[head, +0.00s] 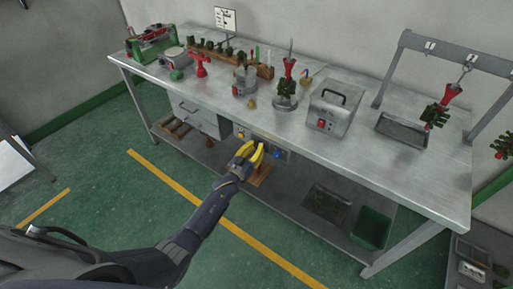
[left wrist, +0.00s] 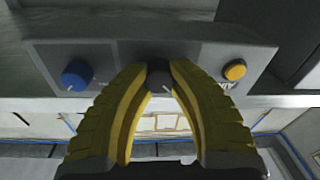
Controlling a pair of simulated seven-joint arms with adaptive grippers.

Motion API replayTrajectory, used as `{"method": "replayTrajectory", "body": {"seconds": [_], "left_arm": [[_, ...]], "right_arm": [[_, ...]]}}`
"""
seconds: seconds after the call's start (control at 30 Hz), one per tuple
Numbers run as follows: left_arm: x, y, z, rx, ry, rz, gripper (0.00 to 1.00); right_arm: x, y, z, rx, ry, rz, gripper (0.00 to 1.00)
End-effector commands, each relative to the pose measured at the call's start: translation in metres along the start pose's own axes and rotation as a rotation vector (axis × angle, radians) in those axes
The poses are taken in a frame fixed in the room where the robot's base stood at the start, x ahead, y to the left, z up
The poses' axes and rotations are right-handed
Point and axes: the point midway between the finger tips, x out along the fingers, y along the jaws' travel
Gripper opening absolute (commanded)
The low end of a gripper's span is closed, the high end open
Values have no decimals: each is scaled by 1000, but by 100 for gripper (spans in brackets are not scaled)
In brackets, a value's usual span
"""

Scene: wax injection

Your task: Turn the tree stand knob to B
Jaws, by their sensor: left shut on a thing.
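A control panel (left wrist: 110,55) hangs under the front edge of the workbench; in the head view most of it is behind my left gripper (head: 254,151). In the left wrist view a dark round knob with a pale pointer line (left wrist: 159,80) sits in the middle of the panel. The yellow fingers of my left gripper (left wrist: 160,72) are shut on this knob, one on each side. The letter markings around the knob are too small or hidden to read. The wax tree stand (head: 285,101) stands on the bench top, holding a green tree with a red top. My right gripper is not in view.
A blue knob (left wrist: 76,76) and a yellow button (left wrist: 235,70) flank the dark knob on the panel. A grey box (head: 333,108) and other tools stand on the bench. A green bin (head: 372,226) is on the lower shelf. The floor in front is clear.

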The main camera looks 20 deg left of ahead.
Motion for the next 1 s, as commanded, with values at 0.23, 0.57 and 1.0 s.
{"method": "replayTrajectory", "body": {"seconds": [0.23,0.57,1.0], "left_arm": [[1,0,-2,231,18,20,0],[1,0,-2,543,38,48,0],[1,0,-2,960,61,83,0]], "right_arm": [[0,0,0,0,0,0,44],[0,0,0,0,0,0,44],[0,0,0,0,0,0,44]]}}
